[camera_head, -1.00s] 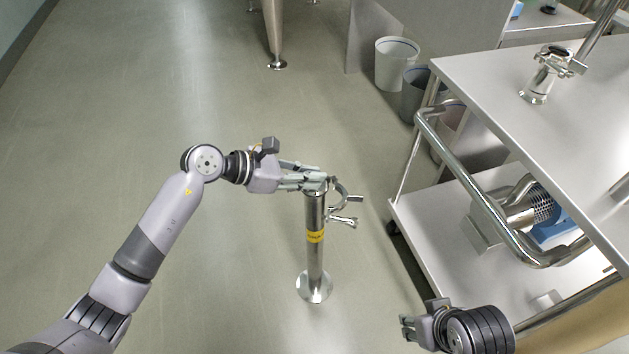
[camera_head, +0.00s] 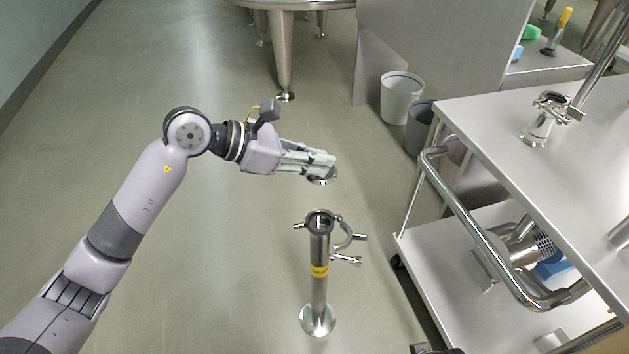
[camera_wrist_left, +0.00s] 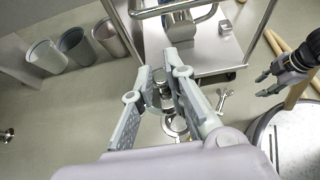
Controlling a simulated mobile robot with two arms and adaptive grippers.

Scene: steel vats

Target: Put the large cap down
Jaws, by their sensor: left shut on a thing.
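The large cap (camera_head: 322,181) is a small, shiny metal disc at the fingertips of my left gripper (camera_head: 325,165), mostly hidden by the fingers. The gripper is shut on it, above and apart from the upright steel pipe (camera_head: 319,250). The pipe has a yellow band, a round floor foot and an open clamp (camera_head: 350,238) hanging at its uncovered top. In the left wrist view the cap (camera_wrist_left: 163,88) shows between the fingers, with the pipe's clamp (camera_wrist_left: 176,126) beyond. My right gripper (camera_wrist_left: 260,85) shows at the right there, its fingers apart and empty.
A steel trolley (camera_head: 480,125) with a tubular handle (camera_head: 463,205) stands on the right. A pipe fitting (camera_head: 541,125) stands on its top, which has bare room beside it. Bins (camera_head: 401,98) stand behind it. A vat leg (camera_head: 284,60) is at the back. The floor at left is clear.

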